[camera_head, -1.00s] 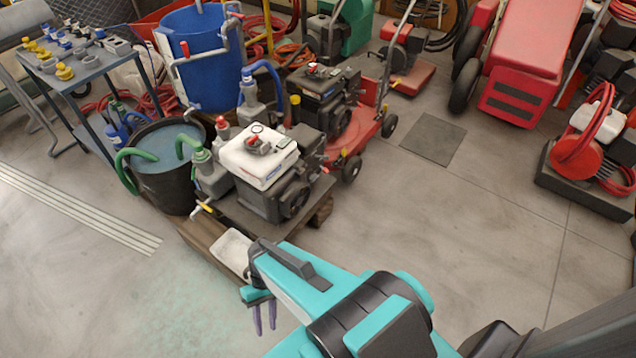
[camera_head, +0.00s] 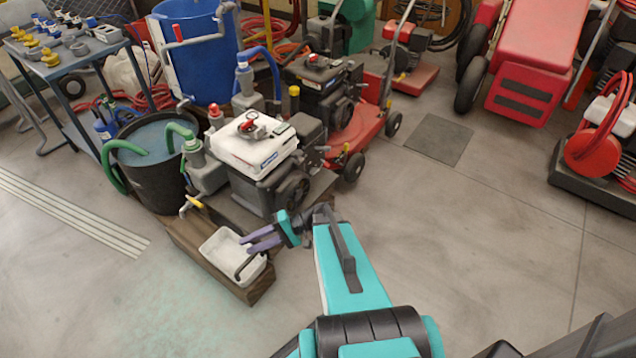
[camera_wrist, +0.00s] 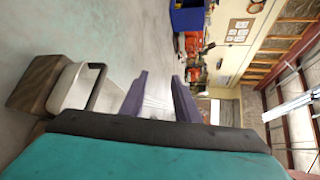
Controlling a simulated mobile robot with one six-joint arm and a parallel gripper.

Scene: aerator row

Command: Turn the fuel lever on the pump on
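The pump has an engine with a white fuel tank (camera_head: 252,155) and a dark body (camera_head: 268,195). It stands on a low wooden pallet near the middle of the head view. Small levers (camera_head: 318,150) show at the engine's right side. They are too small to tell which one is the fuel lever or how it is set. My gripper (camera_head: 247,244) is in front of and below the engine, over a white tray, its purple fingers pointing left. The fingers are apart with nothing between them, as the wrist view (camera_wrist: 159,90) also shows. The pump is not recognisable in the wrist view.
A black bucket (camera_head: 160,190) with green hoses stands left of the pump. A blue barrel (camera_head: 196,60) and a red mower (camera_head: 352,138) stand behind. The floor at front left and right is clear.

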